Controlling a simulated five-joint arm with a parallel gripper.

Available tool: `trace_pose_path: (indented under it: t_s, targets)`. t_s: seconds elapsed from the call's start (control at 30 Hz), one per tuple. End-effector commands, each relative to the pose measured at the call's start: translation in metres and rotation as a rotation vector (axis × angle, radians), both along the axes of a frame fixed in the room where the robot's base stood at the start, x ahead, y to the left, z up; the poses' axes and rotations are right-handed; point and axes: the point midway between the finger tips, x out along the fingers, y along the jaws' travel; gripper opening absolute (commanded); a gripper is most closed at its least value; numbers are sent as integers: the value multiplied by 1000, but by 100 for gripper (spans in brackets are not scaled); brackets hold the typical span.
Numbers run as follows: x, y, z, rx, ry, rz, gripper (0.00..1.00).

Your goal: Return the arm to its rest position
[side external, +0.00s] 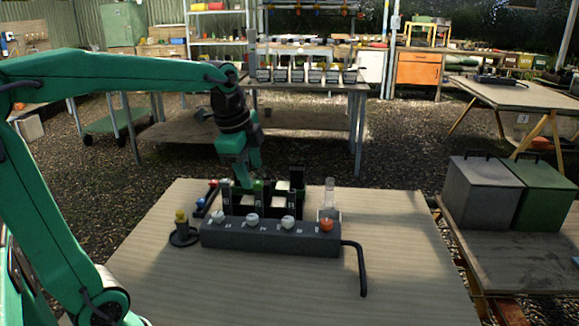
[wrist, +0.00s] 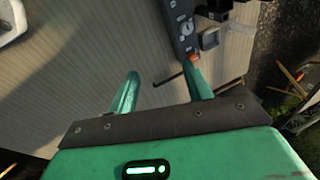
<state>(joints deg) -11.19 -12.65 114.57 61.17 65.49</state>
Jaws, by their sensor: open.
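My gripper (side external: 242,182) points down at the back left of the table in the side external view, close to the dark racks. I cannot tell its exact gap from them there. In the wrist view its two green fingers (wrist: 162,76) are spread apart with nothing between them. My arm reaches in from the left, bent at the elbow and wrist. A dark grey block (side external: 270,238) with several white knobs and one orange knob stands in front of the racks; it also shows at the top of the wrist view (wrist: 181,25).
Black upright racks (side external: 268,200) stand behind the block. A clear tube (side external: 329,195) stands at its right end. A yellow-topped piece (side external: 181,230) on a round dark base is at its left. A bent black bar (side external: 361,268) sticks out right. The front of the light table (side external: 250,295) is clear.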

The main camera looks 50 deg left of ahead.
Motion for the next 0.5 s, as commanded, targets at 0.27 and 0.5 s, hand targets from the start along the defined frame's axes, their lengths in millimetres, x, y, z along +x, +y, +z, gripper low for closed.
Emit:
trace_pose_path:
  t_s: [0.27,0.5]
  targets:
    - [-44,-30,-6,-111,-86,293,50]
    - [-80,-50,-19,-232,-153,546,50]
